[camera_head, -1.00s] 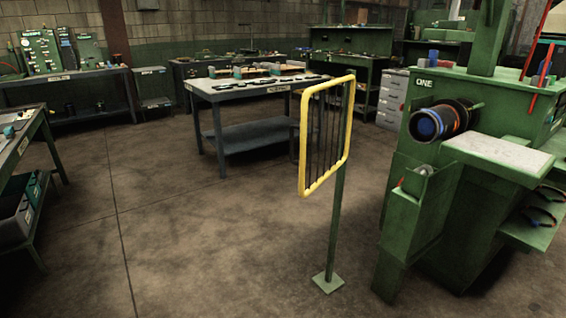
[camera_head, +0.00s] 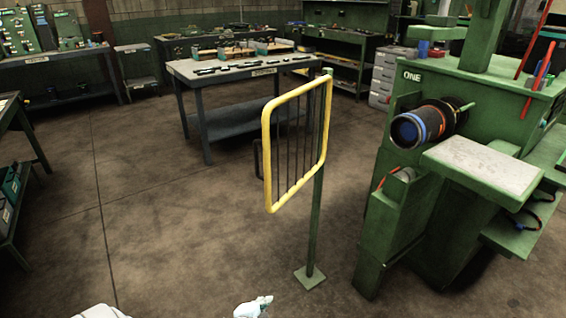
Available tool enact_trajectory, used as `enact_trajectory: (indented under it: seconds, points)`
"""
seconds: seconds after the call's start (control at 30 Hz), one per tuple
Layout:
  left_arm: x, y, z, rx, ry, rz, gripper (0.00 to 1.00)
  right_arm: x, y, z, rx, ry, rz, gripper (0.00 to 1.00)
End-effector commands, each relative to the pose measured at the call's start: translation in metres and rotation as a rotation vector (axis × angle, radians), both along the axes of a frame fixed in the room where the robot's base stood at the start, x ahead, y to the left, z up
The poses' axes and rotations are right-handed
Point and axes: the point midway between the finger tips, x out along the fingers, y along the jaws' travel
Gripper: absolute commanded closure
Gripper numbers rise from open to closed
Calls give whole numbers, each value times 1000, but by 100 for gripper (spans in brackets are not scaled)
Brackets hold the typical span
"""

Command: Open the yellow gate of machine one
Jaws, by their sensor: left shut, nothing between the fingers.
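The yellow gate (camera_head: 269,165) is a rounded yellow frame with dark vertical bars, in the middle of the head view. It hangs on a thin green post (camera_head: 317,200) with a square foot, and it reaches out to the left of the post and toward me. Machine one (camera_head: 410,100), green and marked "ONE", stands to the right, with a gap between it and the post. My left gripper (camera_head: 266,300) shows at the bottom edge, pale and shut, empty, below and apart from the gate. Most of it is cut off by the frame. My right gripper is out of view.
A light shelf (camera_head: 482,164) and a dark roller (camera_head: 428,124) stick out from the machine's front. A workbench (camera_head: 222,71) with parts stands behind the gate. More benches line the back wall and left edge. The floor (camera_head: 170,220) left of the gate is clear.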

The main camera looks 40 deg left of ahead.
Motion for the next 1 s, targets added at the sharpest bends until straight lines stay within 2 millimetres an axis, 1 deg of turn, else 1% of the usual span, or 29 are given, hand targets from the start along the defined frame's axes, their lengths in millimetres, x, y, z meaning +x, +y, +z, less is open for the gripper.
enact_trajectory:
  seconds: [0.03,0.07,0.1,0.2,0.23,0.3,0.37,0.47,0.57,0.9,1.0]
  points:
    - [28,3,83,112,-98,-55,100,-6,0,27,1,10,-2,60]
    - [41,4,124,187,-156,-82,100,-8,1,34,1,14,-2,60]
    - [53,4,175,278,-227,-110,100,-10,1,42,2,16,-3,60]
    - [66,-1,270,449,-362,-141,100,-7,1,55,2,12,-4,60]
    - [67,-2,289,483,-390,-144,100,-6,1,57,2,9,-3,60]
    - [68,-4,317,536,-431,-146,100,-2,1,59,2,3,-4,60]
    - [70,-4,325,554,-446,-147,100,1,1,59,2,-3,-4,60]
    - [80,-2,325,558,-450,-147,100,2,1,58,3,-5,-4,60]
    - [96,4,324,556,-450,-147,100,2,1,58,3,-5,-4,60]
    - [166,27,323,553,-448,-147,100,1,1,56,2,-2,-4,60]
    - [161,47,322,556,-445,-149,100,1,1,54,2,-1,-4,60]
